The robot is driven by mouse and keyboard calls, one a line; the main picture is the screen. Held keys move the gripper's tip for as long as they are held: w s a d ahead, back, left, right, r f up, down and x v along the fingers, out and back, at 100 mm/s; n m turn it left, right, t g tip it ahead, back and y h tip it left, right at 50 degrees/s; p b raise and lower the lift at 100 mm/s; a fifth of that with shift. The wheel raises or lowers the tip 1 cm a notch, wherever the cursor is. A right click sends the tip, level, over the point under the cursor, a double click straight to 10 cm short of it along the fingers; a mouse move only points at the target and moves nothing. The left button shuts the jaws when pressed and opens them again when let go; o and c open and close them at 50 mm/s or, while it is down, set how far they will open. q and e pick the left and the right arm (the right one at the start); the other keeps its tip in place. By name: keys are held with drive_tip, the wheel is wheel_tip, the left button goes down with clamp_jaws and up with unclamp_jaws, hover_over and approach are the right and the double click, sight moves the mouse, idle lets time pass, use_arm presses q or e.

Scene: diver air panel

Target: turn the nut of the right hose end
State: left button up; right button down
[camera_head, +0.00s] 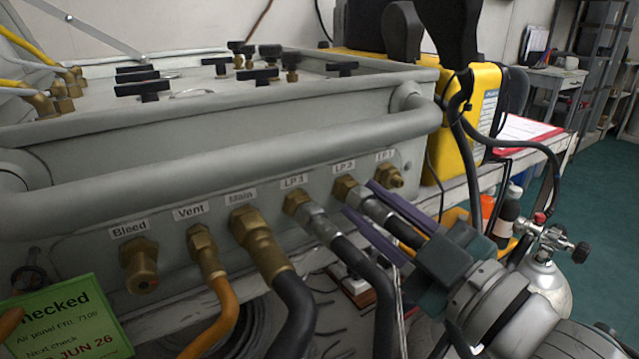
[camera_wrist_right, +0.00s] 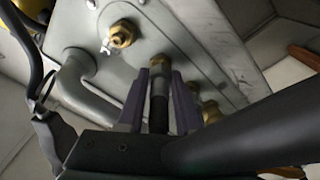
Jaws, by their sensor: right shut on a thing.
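The right hose end has a silver nut (camera_head: 377,208) joined to the brass LP 2 fitting (camera_head: 345,188) on the panel front; it also shows in the wrist view (camera_wrist_right: 159,84). Its black hose (camera_head: 408,235) runs back between my gripper's fingers. My right gripper (camera_head: 366,199) has long purple fingers, one on each side of the hose end, and is shut on it. In the wrist view the fingertips (camera_wrist_right: 160,70) lie beside the nut, just short of the brass fitting. The exact finger contact is partly hidden. My left gripper is not in view.
Left of it, another silver hose end (camera_head: 317,222) sits on LP 3, close to my near finger. The LP 1 fitting (camera_head: 391,176) is bare, just to the right. A grey tube rail (camera_head: 220,155) crosses above the fittings. A gas cylinder (camera_head: 545,275) stands right.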

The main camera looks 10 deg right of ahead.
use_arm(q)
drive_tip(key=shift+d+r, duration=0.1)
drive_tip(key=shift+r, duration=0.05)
use_arm(e)
drive_tip(key=shift+m, duration=0.5)
drive_tip(key=c, duration=1)
unclamp_jaws()
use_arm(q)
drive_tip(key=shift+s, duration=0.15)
use_arm(e)
drive_tip(key=shift+o, duration=1.4)
drive_tip(key=shift+s+f, duration=0.1)
drive_tip(key=shift+s, duration=0.05)
drive_tip(key=shift+o, duration=0.7)
use_arm(q)
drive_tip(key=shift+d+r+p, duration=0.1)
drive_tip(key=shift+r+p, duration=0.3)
drive_tip(key=shift+p, duration=0.1)
use_arm(e)
drive_tip(key=v, duration=1)
